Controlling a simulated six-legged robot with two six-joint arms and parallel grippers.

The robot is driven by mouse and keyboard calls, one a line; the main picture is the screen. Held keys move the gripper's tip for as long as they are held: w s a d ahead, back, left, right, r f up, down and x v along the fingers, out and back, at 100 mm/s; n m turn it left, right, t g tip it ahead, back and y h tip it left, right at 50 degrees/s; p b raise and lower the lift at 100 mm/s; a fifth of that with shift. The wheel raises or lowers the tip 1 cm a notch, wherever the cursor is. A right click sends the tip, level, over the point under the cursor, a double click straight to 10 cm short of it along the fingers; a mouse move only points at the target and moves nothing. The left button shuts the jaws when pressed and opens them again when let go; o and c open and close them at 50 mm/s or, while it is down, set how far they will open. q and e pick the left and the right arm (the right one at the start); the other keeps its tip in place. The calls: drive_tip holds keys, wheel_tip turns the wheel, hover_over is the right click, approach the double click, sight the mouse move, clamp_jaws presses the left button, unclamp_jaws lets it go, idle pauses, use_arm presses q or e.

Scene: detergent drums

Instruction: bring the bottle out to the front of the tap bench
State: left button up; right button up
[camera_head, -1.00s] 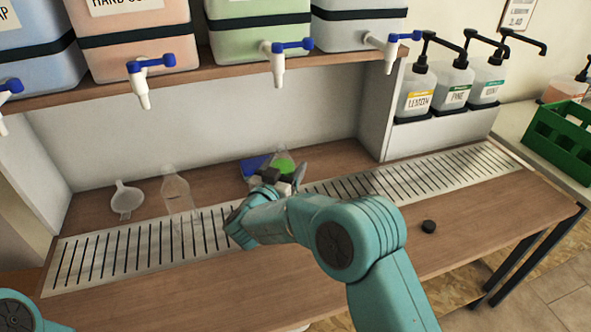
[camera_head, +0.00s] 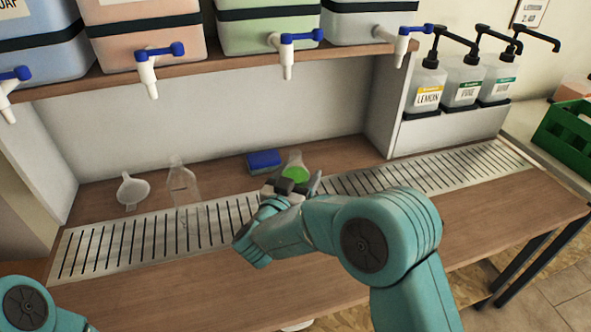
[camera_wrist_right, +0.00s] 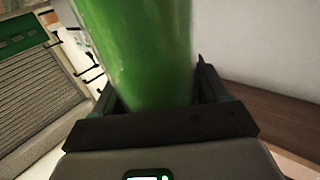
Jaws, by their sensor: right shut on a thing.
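The bottle (camera_head: 297,170) is clear and holds green liquid. It stands upright or nearly so behind my right gripper (camera_head: 292,187), close to the back edge of the drip grating. The right gripper is shut on it. The wooden front of the tap bench (camera_head: 490,225) is bare at the right. Only part of my left arm shows at lower left; its gripper is out of view.
A blue sponge (camera_head: 264,161) lies behind the bottle to the left. An empty clear bottle (camera_head: 183,186) and a white funnel (camera_head: 132,190) are further left. Drum taps (camera_head: 288,55) overhang the back. Pump bottles (camera_head: 427,90) stand at right, near a green crate (camera_head: 567,132).

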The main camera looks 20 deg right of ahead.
drive_tip(key=s+b, duration=0.1)
drive_tip(key=s, duration=1.1)
drive_tip(key=shift+d+b, duration=0.2)
drive_tip(key=shift+b, duration=0.15)
idle(0.5)
drive_tip(key=o, duration=1.6)
drive_tip(key=shift+s+f, duration=0.1)
